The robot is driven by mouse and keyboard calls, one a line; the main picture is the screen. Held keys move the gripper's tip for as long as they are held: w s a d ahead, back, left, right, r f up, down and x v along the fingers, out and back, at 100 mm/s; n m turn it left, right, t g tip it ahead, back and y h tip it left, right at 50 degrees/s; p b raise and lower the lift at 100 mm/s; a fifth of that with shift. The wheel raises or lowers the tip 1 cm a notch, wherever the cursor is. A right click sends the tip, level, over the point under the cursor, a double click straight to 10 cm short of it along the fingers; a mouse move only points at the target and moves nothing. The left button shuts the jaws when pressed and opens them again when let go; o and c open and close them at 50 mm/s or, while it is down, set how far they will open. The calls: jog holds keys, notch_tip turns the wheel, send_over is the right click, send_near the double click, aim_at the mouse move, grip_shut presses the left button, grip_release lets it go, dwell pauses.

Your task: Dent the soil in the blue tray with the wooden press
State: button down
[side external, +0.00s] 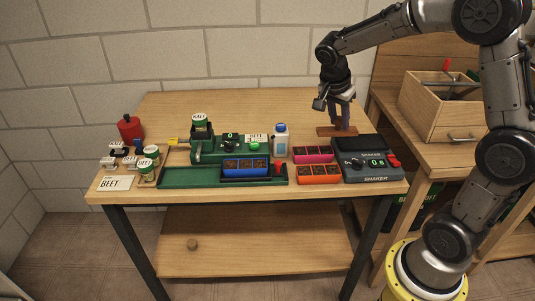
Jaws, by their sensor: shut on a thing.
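The blue tray (246,173) has dark soil in its cells. It sits at the front of the green machine (205,151), near the middle of the table. The wooden press (326,132) is a brown block at the back right of the table, behind the grey shaker. My gripper (342,118) points down over the press and is shut on its upper part; the fingers partly hide the grip. I cannot tell whether the press touches the table. The press is to the right of and behind the blue tray, well apart from it.
A pink tray (312,159) and an orange tray (319,180) lie right of the blue tray. A white bottle (281,145) stands behind it. The shaker (374,176) fills the right front. Jars, a BEET card (113,183) and a red canister (131,131) crowd the left. The table's back is clear.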

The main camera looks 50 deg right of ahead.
jog(key=shift+s+r+m, duration=0.1)
jog(key=shift+r+m, duration=0.05)
jog(key=shift+m, duration=0.15)
jog(key=w+a+r+m, duration=0.1)
jog(key=w+r, duration=0.2)
jog(key=w, duration=0.1)
jog(key=n, duration=0.2)
send_over(251, 160)
jog(key=a, duration=0.2)
jog(key=shift+a+f, duration=0.1)
jog(key=shift+f, duration=5)
jog(key=shift+f, duration=0.65)
